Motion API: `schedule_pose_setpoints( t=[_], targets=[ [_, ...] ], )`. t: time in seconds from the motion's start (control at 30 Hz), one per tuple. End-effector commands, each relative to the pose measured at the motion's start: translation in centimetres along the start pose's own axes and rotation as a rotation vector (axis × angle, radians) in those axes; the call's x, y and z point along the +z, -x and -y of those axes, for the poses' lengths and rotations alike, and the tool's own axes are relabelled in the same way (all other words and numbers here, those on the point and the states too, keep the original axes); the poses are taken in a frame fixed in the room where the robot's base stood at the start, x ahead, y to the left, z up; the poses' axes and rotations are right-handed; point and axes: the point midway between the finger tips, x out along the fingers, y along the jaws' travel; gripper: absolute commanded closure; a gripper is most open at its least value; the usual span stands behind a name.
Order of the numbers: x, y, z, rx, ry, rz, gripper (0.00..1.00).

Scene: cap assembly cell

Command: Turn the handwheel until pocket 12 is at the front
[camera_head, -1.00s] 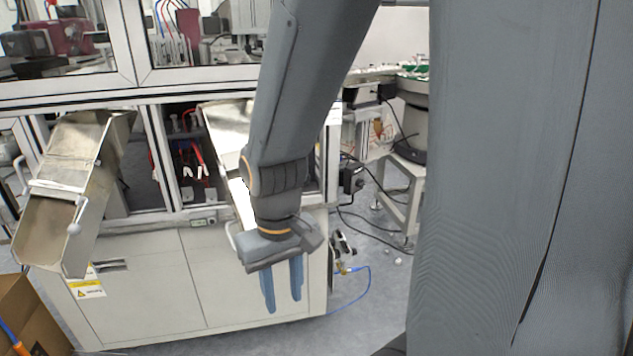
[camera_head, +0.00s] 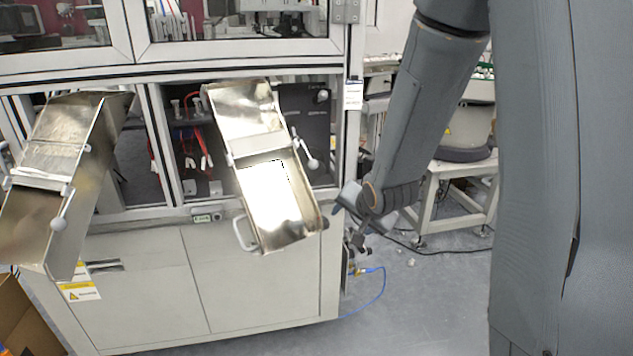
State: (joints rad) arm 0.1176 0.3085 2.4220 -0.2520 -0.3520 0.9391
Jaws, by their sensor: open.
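I cannot make out the handwheel or any numbered pocket in this view. My gripper (camera_head: 347,206) is at the right front corner of the white machine cabinet (camera_head: 262,295), beside the right metal chute. Its blue-grey fingers point left and are seen small and partly from the side. The gripper is open, and I see nothing held in it. My arm comes down from the upper right and covers part of the area to the right of the cabinet.
Two metal chutes stick out of the cabinet front, one at left (camera_head: 75,150) and one in the middle (camera_head: 262,160). A white stand (camera_head: 430,205) holds a round feeder at right. A blue hose (camera_head: 375,295) lies on the grey floor. An open cardboard box (camera_head: 25,325) is lower left.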

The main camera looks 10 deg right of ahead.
Motion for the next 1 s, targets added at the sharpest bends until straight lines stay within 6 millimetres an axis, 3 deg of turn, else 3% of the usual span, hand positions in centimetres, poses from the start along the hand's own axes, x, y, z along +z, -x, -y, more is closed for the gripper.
schedule_pose_setpoints(
  t=[0.03, 0.1, 0.3, 0.6, 0.83, 1.0],
  targets=[
    [-0.8, -2.6, 0.4, -0.070, -0.090, -0.040, 0.41],
    [-2.3, -4.8, 1.7, -0.189, -0.224, -0.084, 0.41],
    [-5.0, -8.7, 5.0, -0.571, -0.607, -0.084, 0.41],
    [-6.2, -8.9, 6.6, -1.016, -1.015, 0.140, 0.41],
    [-6.5, -8.3, 7.0, -1.112, -1.095, 0.221, 0.41],
    [-7.3, -9.2, 8.8, -1.115, -1.094, 0.223, 0.41]
  ],
)
